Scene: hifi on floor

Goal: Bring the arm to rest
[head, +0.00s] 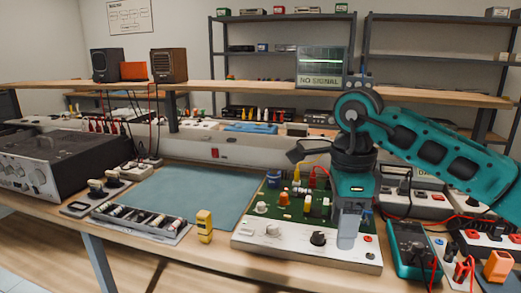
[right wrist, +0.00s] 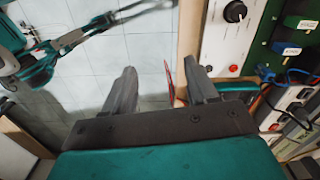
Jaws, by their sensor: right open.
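My right arm (head: 430,150) is teal and comes in from the right in the head view, bent at a dark joint, with its wrist pointing down. My right gripper (head: 347,240) hangs at the right part of the white-framed green circuit board unit (head: 265,247). In the right wrist view its two dark fingers are spread with nothing held between them (right wrist: 160,78). Tiled floor and the bench's edge (right wrist: 189,40) show beyond the fingers. My left gripper cannot be made out; teal and grey arm parts show at upper left in the right wrist view.
The wooden bench (head: 185,240) carries a blue-green mat (head: 200,193), a tray of small parts (head: 140,222), a yellow device (head: 204,226), a teal multimeter (head: 407,250) and a large black instrument (head: 60,165). A shelf with a "NO SIGNAL" screen (head: 320,66) runs behind. The mat is clear.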

